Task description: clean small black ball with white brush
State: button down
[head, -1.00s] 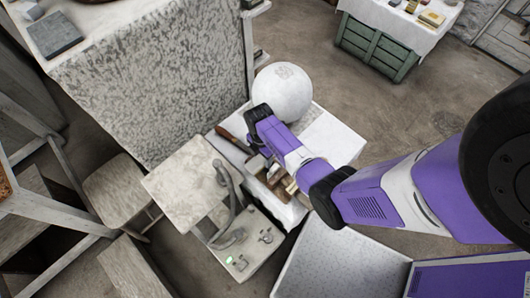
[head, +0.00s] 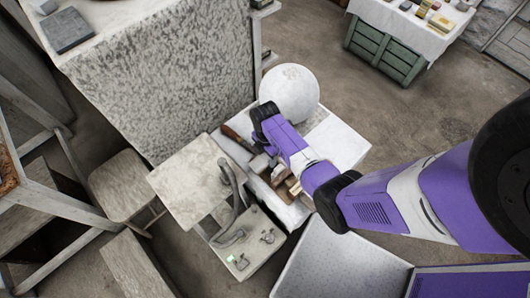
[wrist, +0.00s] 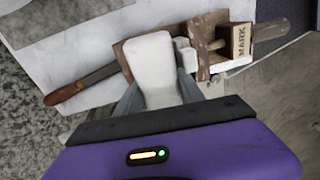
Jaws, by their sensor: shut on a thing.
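A white, blocky thing with a rounded end, likely the white brush (wrist: 152,58), is between the two grey fingers of my gripper (wrist: 158,97) in the wrist view. The gripper is shut on it. Its bristles cannot be told apart. It lies over or just above a wooden tool on a white cloth; I cannot tell whether it touches. In the head view my gripper (head: 262,163) is low over the small white-covered table and mostly hidden by my arm. I see no small black ball in either view.
A large white sphere (head: 289,92) sits at the back of the white-covered table (head: 335,143). A long-handled tool (wrist: 75,85) lies left. A grey machine (head: 190,180) stands left of the table.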

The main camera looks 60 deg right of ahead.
jog(key=shift+d, duration=0.15)
jog(key=shift+w+d+f+g+y+b, duration=0.3)
jog(key=shift+w+d+g+y+b, duration=0.15)
jog(key=shift+b, duration=0.5)
jog(key=b, duration=0.2)
jog(key=g+y+b, duration=0.1)
jog(key=shift+w+d+f+y+b, duration=0.25)
jog(key=shift+w+d+f+b, duration=0.05)
jog(key=shift+d+b, duration=0.05)
jog(key=g+y+b, duration=0.1)
jog(key=b, duration=0.2)
jog(key=w+d+g+b, duration=0.1)
jog(key=b, duration=0.2)
jog(key=shift+d+f+m+y+b, duration=0.1)
jog(key=shift+f+m+y+b, duration=0.2)
jog(key=shift+m+y+b, duration=0.1)
jog(key=shift+w+d+b, duration=0.1)
jog(key=shift+b, duration=0.65)
jog(key=shift+d+g+y+b, duration=0.1)
jog(key=shift+g+y+b, duration=0.2)
jog(key=shift+b, duration=0.15)
